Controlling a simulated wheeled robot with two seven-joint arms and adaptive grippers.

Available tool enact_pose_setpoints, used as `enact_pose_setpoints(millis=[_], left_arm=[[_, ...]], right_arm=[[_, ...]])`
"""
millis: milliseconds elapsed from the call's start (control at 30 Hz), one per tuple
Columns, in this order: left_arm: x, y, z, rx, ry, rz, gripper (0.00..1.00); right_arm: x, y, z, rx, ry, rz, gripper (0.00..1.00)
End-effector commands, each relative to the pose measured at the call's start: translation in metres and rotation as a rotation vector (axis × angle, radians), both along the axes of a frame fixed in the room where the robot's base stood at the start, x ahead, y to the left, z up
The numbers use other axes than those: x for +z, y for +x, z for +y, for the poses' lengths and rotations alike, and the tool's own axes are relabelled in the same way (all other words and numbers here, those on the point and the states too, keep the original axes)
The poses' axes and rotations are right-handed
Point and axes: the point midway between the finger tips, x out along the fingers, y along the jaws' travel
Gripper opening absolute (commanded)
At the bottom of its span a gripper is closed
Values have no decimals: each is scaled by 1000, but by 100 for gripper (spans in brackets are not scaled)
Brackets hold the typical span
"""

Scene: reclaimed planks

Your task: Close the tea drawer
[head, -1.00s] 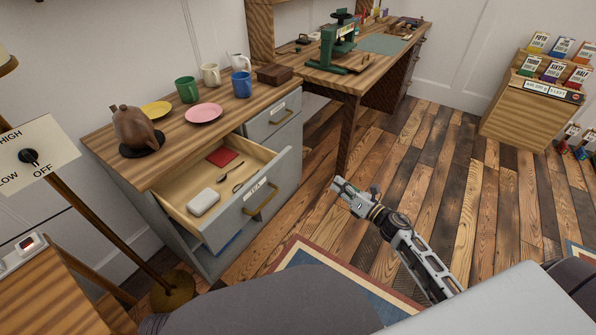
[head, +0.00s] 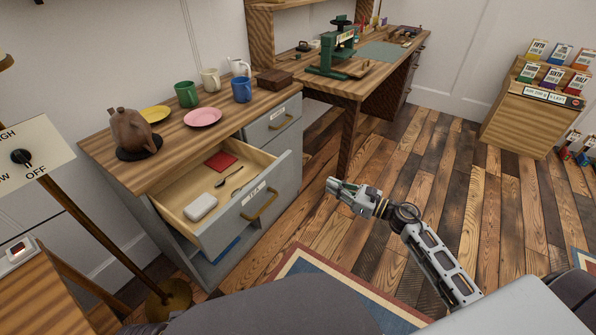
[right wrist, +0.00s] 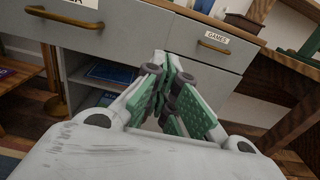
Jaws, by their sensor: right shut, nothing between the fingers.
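The tea drawer (head: 246,211) is pulled well out of the grey cabinet in the head view, with a brass handle (head: 260,204) and a label on its front. Inside lie a white box (head: 200,207), a dark red packet (head: 221,160) and a spoon (head: 229,176). My right gripper (head: 333,188) is shut and empty, in front and to the right of the drawer front, apart from it. In the right wrist view its fingers (right wrist: 162,90) point at the cabinet, and the open drawer's brass handle (right wrist: 65,18) shows at upper left. My left gripper is not in view.
The cabinet top (head: 172,132) holds a brown teapot (head: 132,130), plates and mugs. A closed drawer labelled games (right wrist: 212,45) is beside the tea drawer. A workbench (head: 345,88) stands behind. A lamp pole (head: 95,230) stands at left.

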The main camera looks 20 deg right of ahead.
Motion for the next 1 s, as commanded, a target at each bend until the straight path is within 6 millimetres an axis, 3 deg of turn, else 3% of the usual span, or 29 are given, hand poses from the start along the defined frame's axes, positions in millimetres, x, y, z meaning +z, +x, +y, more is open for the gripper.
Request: enact_pose_setpoints(millis=[1000], left_arm=[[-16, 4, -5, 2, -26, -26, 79]], right_arm=[[0, 66, 51, 0, 2, -1, 0]])
